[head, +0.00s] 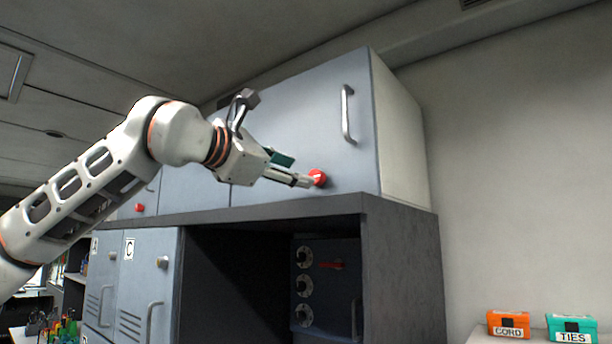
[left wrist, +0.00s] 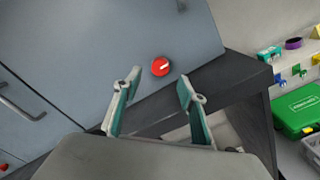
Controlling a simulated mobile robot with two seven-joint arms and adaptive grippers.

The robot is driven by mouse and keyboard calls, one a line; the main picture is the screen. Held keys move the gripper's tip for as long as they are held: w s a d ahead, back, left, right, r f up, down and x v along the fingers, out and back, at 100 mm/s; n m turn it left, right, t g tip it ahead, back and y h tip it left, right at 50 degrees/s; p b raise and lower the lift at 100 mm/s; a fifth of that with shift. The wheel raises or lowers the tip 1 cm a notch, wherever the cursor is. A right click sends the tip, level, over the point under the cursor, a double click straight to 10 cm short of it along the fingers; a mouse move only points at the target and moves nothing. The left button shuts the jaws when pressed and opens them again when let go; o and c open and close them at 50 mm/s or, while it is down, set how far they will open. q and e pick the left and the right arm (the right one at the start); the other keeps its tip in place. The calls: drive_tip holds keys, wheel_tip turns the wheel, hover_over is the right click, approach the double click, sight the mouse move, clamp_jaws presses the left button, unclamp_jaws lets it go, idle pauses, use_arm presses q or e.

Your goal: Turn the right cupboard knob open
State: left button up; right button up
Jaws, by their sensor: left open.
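The right cupboard knob (head: 318,177) is a round red knob low on the grey-blue right cupboard door (head: 305,130). It also shows in the left wrist view (left wrist: 160,66), with a short white mark on its face pointing right and slightly up. The door looks closed. My left gripper (head: 304,180) is at the knob in the head view, its fingers partly overlapping it. In the left wrist view my left gripper (left wrist: 159,86) is open, with one finger on each side below the knob and nothing between them. Whether a finger touches the knob I cannot tell. My right gripper is not in view.
A vertical handle (head: 347,114) stands on the right door. Another red knob (head: 140,207) is on the cupboard's left part. A dark counter frame (head: 400,230) juts out below. An orange CORD box (head: 508,324) and a teal TIES box (head: 571,328) stand lower right.

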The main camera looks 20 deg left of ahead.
use_arm(q)
drive_tip(key=v, duration=0.6)
idle(0.5)
